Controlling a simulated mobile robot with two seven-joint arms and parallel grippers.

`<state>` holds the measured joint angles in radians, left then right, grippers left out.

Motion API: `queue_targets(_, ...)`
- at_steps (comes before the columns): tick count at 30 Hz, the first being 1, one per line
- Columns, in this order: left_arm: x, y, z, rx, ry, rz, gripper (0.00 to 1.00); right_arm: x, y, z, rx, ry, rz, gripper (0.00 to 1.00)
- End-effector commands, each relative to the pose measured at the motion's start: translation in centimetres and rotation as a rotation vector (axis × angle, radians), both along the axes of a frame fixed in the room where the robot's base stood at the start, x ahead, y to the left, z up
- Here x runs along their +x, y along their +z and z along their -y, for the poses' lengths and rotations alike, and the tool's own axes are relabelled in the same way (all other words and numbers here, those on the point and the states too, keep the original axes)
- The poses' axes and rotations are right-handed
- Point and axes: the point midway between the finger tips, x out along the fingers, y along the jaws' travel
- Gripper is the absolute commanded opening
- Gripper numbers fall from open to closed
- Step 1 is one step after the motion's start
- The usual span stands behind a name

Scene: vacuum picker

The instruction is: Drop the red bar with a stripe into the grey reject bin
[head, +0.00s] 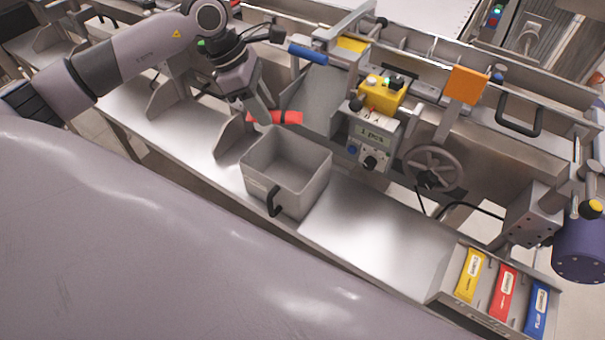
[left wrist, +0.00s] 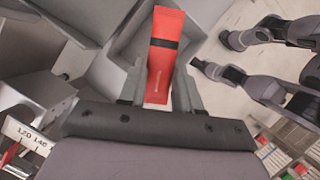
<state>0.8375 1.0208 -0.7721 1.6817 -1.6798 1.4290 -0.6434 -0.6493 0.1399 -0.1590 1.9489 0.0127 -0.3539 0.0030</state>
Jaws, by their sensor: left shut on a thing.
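The red bar with a dark stripe (left wrist: 164,60) is between the fingers of my left gripper (left wrist: 158,90) in the left wrist view. In the head view the red bar (head: 286,118) shows just behind the far rim of the grey bin, and my left gripper (head: 262,115) is shut on it. The grey reject bin (head: 262,182) stands on the metal bench with its open top up and a black handle on its near side. The part of the bin that shows inside looks empty. My right gripper is not in view.
A metal chute (head: 312,100) slopes down behind the bin. A yellow control box (head: 381,95) and a handwheel (head: 433,168) stand to the right. A tray (head: 448,285) with yellow, red and blue packets sits at the lower right. The bench (head: 370,235) right of the bin is clear.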

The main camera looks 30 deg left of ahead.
Motion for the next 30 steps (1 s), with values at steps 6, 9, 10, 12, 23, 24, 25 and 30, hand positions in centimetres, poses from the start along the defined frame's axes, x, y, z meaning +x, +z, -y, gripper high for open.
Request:
queue_targets(6, 0.0, -1.5, -0.1, 0.000, 0.007, 0.000, 0.04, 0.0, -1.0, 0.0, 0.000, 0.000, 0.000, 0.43)
queue_targets(9, 0.0, -2.6, -0.1, 0.000, 0.007, 0.000, 0.04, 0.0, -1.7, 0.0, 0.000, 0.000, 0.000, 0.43)
queue_targets(10, 0.0, -3.0, -0.1, 0.001, 0.006, -0.001, 0.04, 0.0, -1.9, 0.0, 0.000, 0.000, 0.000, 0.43)
queue_targets(12, 0.0, -3.9, -0.1, 0.000, 0.006, -0.002, 0.04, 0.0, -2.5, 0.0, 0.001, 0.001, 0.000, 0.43)
queue_targets(23, 0.0, -6.0, 0.0, 0.000, 0.004, 0.002, 0.04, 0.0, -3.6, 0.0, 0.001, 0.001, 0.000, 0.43)
queue_targets(24, 0.0, -5.9, 0.0, -0.001, 0.004, 0.001, 0.04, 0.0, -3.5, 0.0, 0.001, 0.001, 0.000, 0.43)
queue_targets(25, 0.0, -5.9, 0.0, 0.000, 0.004, 0.001, 0.04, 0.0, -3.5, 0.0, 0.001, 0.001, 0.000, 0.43)
queue_targets(30, 0.0, -5.9, 0.0, 0.000, 0.004, 0.001, 0.59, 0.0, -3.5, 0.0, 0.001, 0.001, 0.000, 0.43)
